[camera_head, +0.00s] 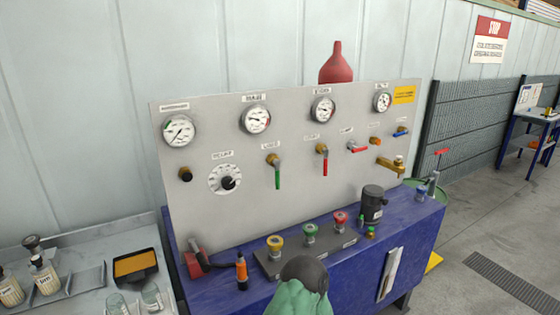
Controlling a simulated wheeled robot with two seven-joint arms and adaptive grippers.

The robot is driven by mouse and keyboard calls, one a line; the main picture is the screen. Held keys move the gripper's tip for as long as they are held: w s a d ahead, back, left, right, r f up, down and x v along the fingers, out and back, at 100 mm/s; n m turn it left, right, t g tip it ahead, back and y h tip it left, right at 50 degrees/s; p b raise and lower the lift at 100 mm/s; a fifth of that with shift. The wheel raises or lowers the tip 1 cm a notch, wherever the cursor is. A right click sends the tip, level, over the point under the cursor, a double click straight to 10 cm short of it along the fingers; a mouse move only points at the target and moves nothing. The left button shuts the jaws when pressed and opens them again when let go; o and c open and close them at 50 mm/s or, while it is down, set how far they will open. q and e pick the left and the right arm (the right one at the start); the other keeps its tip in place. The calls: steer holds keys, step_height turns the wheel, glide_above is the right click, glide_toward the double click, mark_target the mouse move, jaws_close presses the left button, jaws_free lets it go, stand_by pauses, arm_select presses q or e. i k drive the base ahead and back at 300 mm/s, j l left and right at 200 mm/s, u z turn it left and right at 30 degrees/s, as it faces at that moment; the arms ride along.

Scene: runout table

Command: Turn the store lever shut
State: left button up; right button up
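The upright grey panel carries several small valves, and their labels are too small to read surely. The lever that looks like the store lever is a red handle (325,166) on a brass valve, below the third gauge (323,109). Its handle hangs straight down. To its left a green lever (277,178) also hangs down. To its right another red lever (358,149) lies roughly level. Neither of my grippers is in view, and nothing touches the levers.
The panel (230,215) stands on a blue bench (345,267). Before it are a block (322,246) with several coloured knobs and a dark cylinder (372,205). A green object with a dark rounded top (302,272) rises at the bottom centre. A red bottle (336,65) shows above the panel.

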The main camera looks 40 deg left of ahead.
mark_target(324, 149)
steer(key=u, duration=1.2)
